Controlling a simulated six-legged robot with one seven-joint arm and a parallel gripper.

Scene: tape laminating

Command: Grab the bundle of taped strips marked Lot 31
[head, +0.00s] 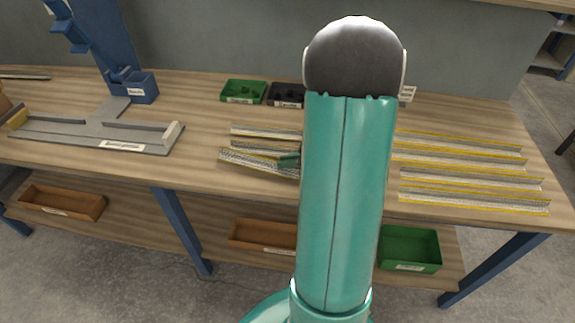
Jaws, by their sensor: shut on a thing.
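Several short pale strips with yellowish edges lie at the middle of the bench, left of my arm. The front one, a taped strip bundle (258,168), sits slightly askew. Its right end runs behind my arm, and I cannot read a Lot 31 mark on any of them. The rest of my gripper is hidden behind my arm, so the exact grip is unclear.
Several long yellow-edged strips (470,172) lie at the right. A green bin (243,91) and a black bin (286,94) stand at the back. A grey fixture (60,131) and blue stand (97,45) occupy the left. Boxes sit on the lower shelf.

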